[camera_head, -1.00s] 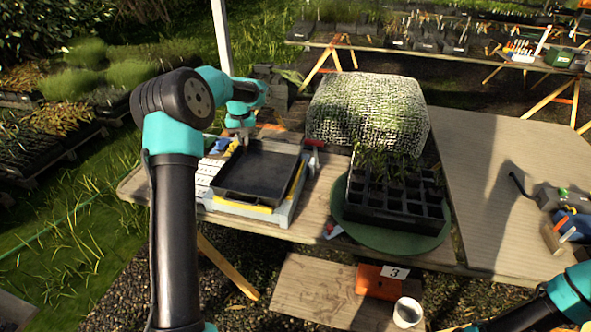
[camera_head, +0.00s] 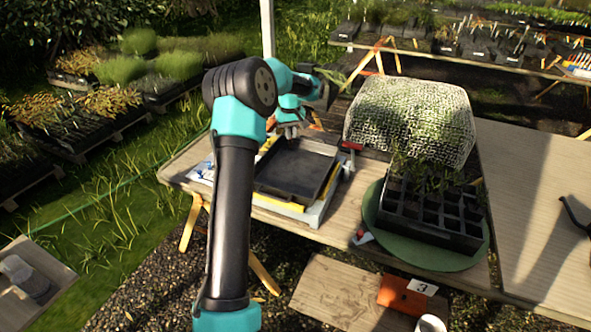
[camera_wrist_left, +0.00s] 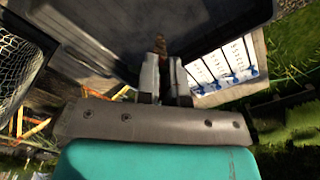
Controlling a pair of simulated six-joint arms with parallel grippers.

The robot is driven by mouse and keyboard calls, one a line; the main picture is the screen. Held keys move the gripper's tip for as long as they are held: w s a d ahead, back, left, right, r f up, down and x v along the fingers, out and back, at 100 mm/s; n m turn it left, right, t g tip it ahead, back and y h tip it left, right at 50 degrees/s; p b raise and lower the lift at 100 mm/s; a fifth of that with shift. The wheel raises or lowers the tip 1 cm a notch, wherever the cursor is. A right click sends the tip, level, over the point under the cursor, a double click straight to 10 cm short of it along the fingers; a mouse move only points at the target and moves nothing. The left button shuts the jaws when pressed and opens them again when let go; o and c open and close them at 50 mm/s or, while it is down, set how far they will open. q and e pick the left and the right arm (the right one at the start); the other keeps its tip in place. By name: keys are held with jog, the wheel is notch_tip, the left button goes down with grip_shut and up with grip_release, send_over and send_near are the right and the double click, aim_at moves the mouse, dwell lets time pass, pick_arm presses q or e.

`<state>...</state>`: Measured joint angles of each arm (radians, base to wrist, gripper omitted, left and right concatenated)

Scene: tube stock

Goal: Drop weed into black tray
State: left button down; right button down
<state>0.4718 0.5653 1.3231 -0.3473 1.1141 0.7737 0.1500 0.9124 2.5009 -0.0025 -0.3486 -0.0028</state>
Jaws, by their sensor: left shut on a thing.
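The black tray (camera_head: 288,176) lies on the left part of the wooden table in the head view, empty as far as I can see. Its dark inside and rim (camera_wrist_left: 262,12) fill the top of the left wrist view. My left gripper (camera_head: 291,136) is at the tray's far edge, pointing down. In the left wrist view my left gripper (camera_wrist_left: 161,60) is shut on a small brownish piece, the weed (camera_wrist_left: 160,42), which shows just past the fingertips. Most of the weed is hidden by the fingers.
A black cell tray with seedlings (camera_head: 432,222) stands on a green round mat (camera_head: 385,240) to the right. A mesh-covered mound (camera_head: 412,120) stands behind it. White labelled strips (camera_wrist_left: 222,62) lie beside the black tray. The table's right part (camera_head: 530,180) is mostly clear.

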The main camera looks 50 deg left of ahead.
aim_at(291, 143)
pick_arm(q)
jog(key=shift+f, duration=2.6)
jog(key=c, duration=1.2)
grip_release()
jog(key=shift+o, duration=0.2)
jog(key=shift+r, duration=0.1)
notch_tip(291, 143, up, 17)
